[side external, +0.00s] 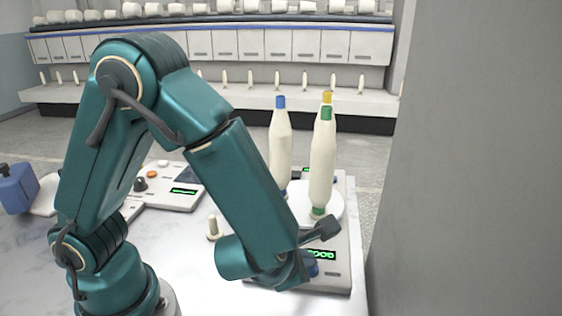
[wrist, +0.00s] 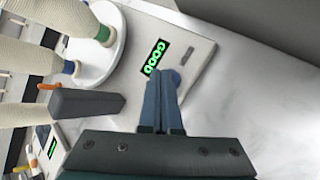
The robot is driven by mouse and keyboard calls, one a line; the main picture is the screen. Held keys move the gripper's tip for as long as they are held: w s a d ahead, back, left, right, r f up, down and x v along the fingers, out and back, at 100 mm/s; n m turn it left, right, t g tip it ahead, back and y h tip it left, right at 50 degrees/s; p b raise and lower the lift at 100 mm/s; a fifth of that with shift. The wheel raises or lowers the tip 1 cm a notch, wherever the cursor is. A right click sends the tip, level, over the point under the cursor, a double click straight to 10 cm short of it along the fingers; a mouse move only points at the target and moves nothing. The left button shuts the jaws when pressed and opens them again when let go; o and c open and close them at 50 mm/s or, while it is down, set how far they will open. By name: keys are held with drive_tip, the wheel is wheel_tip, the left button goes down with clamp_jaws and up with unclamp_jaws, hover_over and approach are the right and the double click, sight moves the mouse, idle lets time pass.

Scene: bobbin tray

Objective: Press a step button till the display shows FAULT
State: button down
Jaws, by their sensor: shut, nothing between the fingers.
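The display (side external: 320,254) is a small black screen with green characters on a grey-white panel (side external: 335,283). In the wrist view the display (wrist: 155,57) lies sideways and reads GOOD. My gripper (wrist: 173,88) is shut and empty, its blue-grey fingers pointing at the panel just beside the display. A rounded blue shape (wrist: 174,77) sits at the fingertips. It looks like a button, partly hidden by the fingers, and I cannot tell whether they touch it. A grey slot-like bar (wrist: 187,54) lies on the panel beyond the display.
Tall white bobbins (side external: 321,165) with coloured tips stand on a round white plate (side external: 337,205) close behind the display. Another control box (side external: 160,193) with a knob and small screen stands further left. A grey wall (side external: 470,160) rises at right.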

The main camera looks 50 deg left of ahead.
drive_tip(key=shift+f, duration=0.25)
drive_tip(key=shift+r, duration=0.9)
